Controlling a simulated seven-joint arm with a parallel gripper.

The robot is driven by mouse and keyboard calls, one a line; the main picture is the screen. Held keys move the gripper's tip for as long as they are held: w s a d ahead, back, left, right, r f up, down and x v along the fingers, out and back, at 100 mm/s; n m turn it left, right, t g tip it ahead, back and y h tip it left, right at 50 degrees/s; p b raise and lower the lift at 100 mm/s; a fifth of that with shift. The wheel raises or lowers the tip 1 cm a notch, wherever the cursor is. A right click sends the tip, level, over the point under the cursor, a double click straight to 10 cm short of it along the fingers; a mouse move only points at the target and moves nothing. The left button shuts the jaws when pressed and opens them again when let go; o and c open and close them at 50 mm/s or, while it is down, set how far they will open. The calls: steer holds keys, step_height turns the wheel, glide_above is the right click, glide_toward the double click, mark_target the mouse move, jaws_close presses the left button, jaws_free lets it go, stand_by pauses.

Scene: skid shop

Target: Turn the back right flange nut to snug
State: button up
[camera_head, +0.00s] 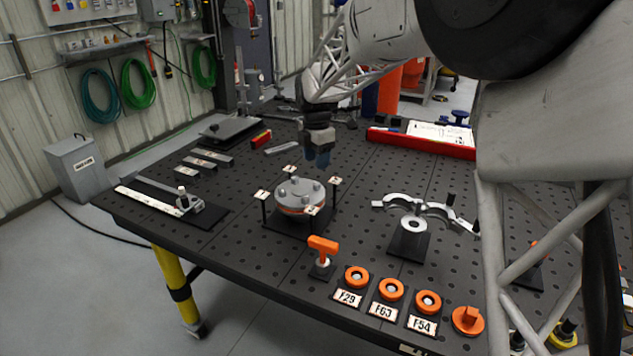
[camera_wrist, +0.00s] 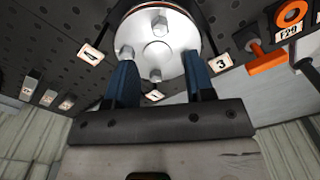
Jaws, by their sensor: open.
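The round grey flange (camera_head: 300,193) with an orange-brown band under its top plate stands on a dark base, with several silver nuts on top. The wrist view shows the flange (camera_wrist: 168,38) at the top of the picture. My gripper (camera_head: 319,163) hangs above the back right part of the flange, blue fingers pointing down. In the wrist view my gripper (camera_wrist: 160,72) is open, its fingers spread. A nut (camera_wrist: 155,75) shows in the gap between them, and another nut (camera_wrist: 127,52) shows beside the left fingertip. I cannot tell whether the fingers touch anything.
Small numbered plates on posts surround the flange, including plate 3 (camera_wrist: 221,64) and plate 4 (camera_wrist: 91,57). An orange T-handle (camera_head: 323,246) and orange rings (camera_head: 357,276) stand in front. A clamp stand (camera_head: 409,238) is to the right. A red tray (camera_head: 425,141) lies behind.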

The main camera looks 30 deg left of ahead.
mark_target(316, 183)
steer(key=shift+f, duration=3.9)
jaws_close()
steer(key=shift+m, duration=0.3)
steer(key=m, duration=0.3)
steer(key=shift+m, duration=1.9)
